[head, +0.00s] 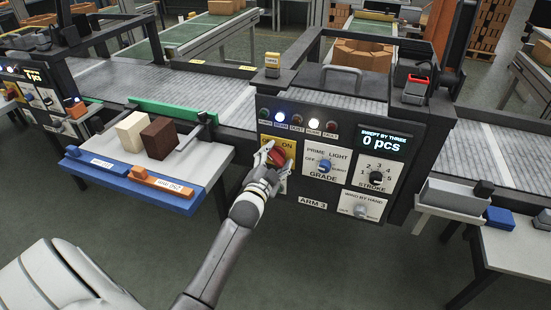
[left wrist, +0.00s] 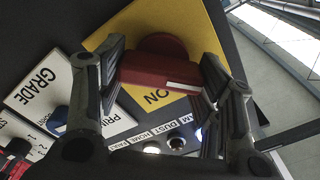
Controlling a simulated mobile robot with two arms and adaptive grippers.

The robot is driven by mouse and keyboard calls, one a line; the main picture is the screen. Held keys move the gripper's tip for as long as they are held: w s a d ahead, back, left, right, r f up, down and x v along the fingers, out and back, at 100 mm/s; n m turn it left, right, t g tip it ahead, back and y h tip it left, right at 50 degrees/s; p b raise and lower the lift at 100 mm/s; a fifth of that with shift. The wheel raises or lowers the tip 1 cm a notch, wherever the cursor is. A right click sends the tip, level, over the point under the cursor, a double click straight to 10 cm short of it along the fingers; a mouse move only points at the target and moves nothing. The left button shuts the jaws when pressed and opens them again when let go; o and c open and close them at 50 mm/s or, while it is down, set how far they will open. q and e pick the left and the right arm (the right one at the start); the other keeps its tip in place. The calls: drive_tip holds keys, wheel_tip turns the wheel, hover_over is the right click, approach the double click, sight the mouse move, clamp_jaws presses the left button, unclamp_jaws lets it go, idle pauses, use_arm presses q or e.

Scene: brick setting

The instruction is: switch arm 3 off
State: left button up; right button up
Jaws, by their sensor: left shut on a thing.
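The arm 3 panel (head: 313,205) stands in the middle of the head view, with the label "ARM 3" at its bottom. A red rotary switch (head: 278,156) sits on its yellow OFF/ON plate (head: 264,143). My left gripper (head: 276,157) is shut on the red switch handle. In the left wrist view the red handle (left wrist: 158,70) lies between the two fingers of the gripper (left wrist: 162,80), with a white mark at its right end. The word ON shows below it on the yellow plate (left wrist: 208,35). My fingers partly hide the switch in the head view. My right gripper is not in view.
Two lamps in the row above are lit. A tray (head: 205,178) with a cream and a brown block stands left.

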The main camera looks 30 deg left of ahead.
use_arm(q)
drive_tip(key=shift+f, duration=0.1)
drive_tip(key=o, duration=1)
drive_tip(key=v, duration=1.2)
drive_tip(key=shift+s, duration=0.1)
